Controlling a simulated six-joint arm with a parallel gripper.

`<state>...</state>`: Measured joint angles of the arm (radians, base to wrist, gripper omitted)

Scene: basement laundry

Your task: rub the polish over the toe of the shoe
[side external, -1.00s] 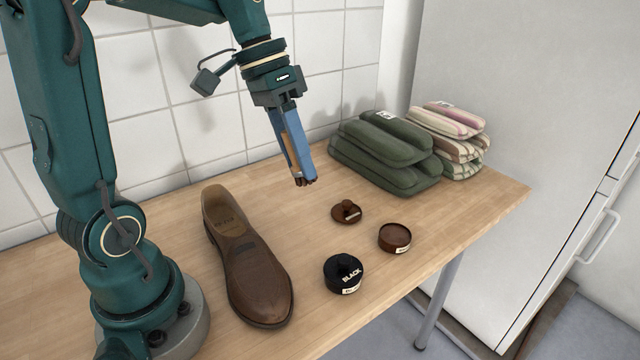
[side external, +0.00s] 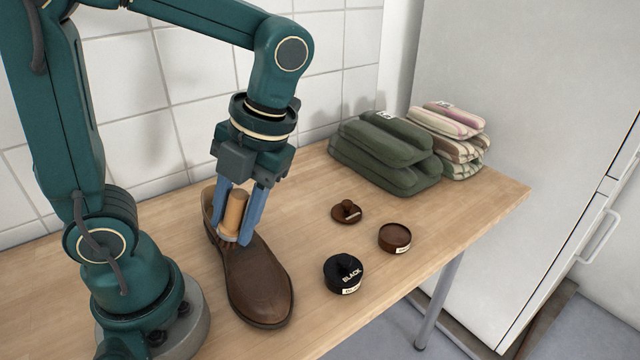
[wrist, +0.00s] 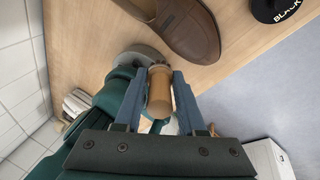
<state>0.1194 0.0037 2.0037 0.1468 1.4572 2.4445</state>
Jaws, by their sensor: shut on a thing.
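My gripper (side external: 240,236) is shut on a round wooden-handled dauber (side external: 234,213), which is nearly upright with its handle up between the blue fingers. The handle also shows in the wrist view (wrist: 159,92). The dauber's lower tip is hidden in the side view, so I cannot tell whether it touches the shoe. The brown leather shoe (side external: 262,284) lies on the bench with its toe toward the camera; the gripper is over its instep and heel side. An open brown polish tin (side external: 394,238) stands to the right, its brown lid (side external: 347,212) beside it.
A closed black tin labelled BLACK (side external: 343,275) stands between the shoe and the brown tin. Folded green cloths (side external: 385,155) and striped cloths (side external: 455,140) are stacked at the back right. The wooden bench (side external: 460,207) is clear at right; a tiled wall stands behind.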

